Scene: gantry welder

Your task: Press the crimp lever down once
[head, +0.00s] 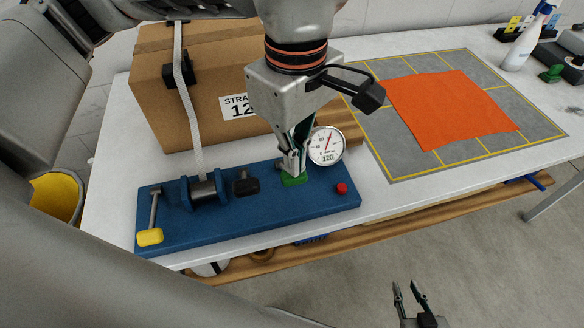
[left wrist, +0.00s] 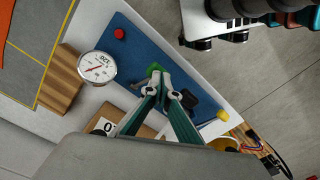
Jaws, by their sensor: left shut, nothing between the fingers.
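A blue base plate (head: 225,222) lies along the front edge of the white table. On it are a yellow-ended lever (head: 150,236), a spool with a strap (head: 203,192), a black-ended lever (head: 246,185), a green-ended part (head: 294,181) and a red button (head: 342,188). No lever carries a readable label. My left gripper (head: 291,168) points down, shut and empty, its tips at the green-ended part and partly hiding it. The left wrist view also shows the fingertips (left wrist: 159,82) at the green part (left wrist: 153,70); contact is unclear. My right gripper (head: 408,289) is open and empty, low in front of the table.
A strapped cardboard box (head: 185,95) is behind the plate. An orange cloth (head: 450,108) lies on a grey mat (head: 395,162). A white bottle (head: 522,45) stands far right.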

